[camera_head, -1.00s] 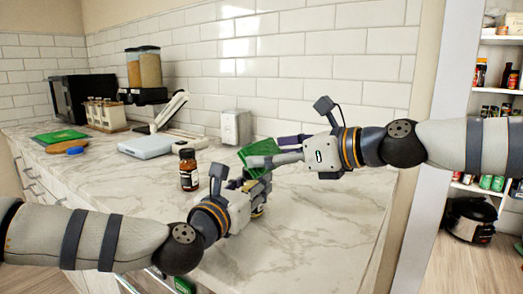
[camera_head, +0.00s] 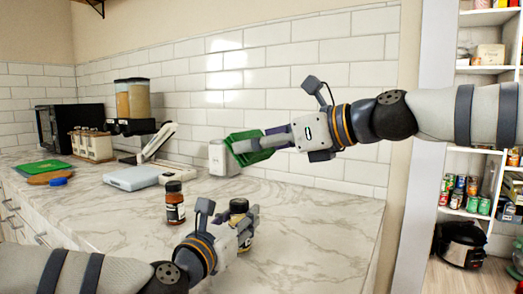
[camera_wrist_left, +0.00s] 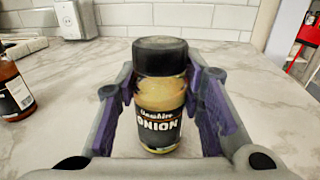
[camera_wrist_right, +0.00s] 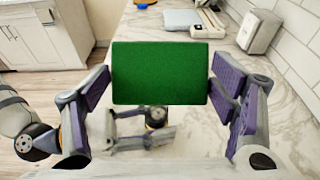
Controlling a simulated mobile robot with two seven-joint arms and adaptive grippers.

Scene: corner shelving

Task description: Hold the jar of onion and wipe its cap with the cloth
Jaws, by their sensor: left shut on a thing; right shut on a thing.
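The onion jar (camera_wrist_left: 160,100) stands upright between the fingers of my left gripper (camera_wrist_left: 165,110), which is shut on it. In the head view the jar (camera_head: 239,207) is partly hidden by that gripper (camera_head: 248,222); its dark cap (camera_wrist_left: 160,43) is uncovered. My right gripper (camera_head: 262,143) is shut on the green cloth (camera_head: 245,148) and holds it raised above the counter, up and a little right of the jar. In the right wrist view the cloth (camera_wrist_right: 160,73) is a flat green rectangle between the fingers, with the left gripper and jar below.
A second brown jar (camera_head: 175,205) stands on the marble counter (camera_head: 310,215), left of the onion jar. A white scale (camera_head: 132,178), a metal box (camera_head: 222,158) and cereal dispensers (camera_head: 130,105) stand farther back. The counter at right is clear.

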